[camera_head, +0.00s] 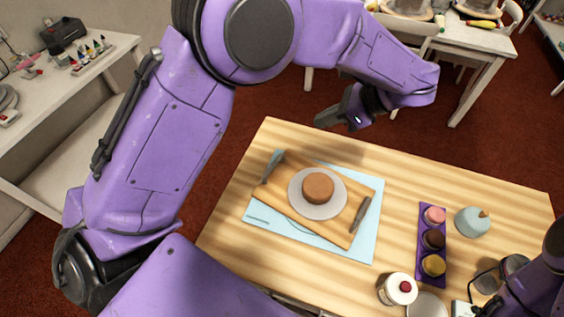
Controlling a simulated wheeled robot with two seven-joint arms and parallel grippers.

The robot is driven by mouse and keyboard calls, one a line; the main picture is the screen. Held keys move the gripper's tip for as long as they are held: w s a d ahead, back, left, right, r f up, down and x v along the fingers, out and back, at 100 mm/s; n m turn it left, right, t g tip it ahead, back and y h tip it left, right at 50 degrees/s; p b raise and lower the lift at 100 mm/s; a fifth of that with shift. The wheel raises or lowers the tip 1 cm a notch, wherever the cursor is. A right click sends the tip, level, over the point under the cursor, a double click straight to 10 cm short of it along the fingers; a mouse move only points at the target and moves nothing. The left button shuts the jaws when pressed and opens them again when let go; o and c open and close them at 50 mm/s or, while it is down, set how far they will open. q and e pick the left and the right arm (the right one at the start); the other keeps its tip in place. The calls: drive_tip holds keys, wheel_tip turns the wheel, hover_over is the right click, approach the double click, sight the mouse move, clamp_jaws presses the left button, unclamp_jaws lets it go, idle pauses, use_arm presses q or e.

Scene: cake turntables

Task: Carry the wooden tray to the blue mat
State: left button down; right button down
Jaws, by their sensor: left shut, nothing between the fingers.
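The wooden tray (278,188) lies on the blue mat (367,238), turned slightly, with its left end reaching the mat's left edge or a little past it. A round white plate (338,202) with a brown cake (318,187) sits on the tray. The tray has grey handles, one at its left end (273,164) and one at its right end (361,214). My left gripper (326,119) is shut and empty above the table's far edge, apart from the tray. My right arm shows at the lower right; its fingers cannot be made out.
A purple holder (422,214) with pink, dark brown and yellow round items stands right of the mat. A white jar with a red top (398,289) stands near the front. The far right tabletop (500,195) is clear.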

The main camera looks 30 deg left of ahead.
use_arm(q)
wheel_tip(320, 180, down, 20)
drive_tip(key=b, duration=1.9)
drive_tip(key=shift+s+r, duration=0.1)
drive_tip(key=shift+a+f, duration=0.2)
drive_tip(key=shift+a, duration=0.15)
drive_tip(key=p, duration=0.2)
approach(280, 180)
drive_tip(key=a, duration=0.1)
drive_tip(key=a+f, duration=0.1)
drive_tip(key=shift+s+a+f, duration=0.1)
drive_tip(key=shift+s+a, duration=0.25)
drive_tip(key=a+p, duration=0.1)
drive_tip(key=a, duration=0.2)
drive_tip(key=shift+s+a+p, duration=0.25)
drive_tip(key=shift+s+p, duration=0.1)
drive_tip(key=shift+a+f, duration=0.15)
drive_tip(key=shift+a, duration=0.2)
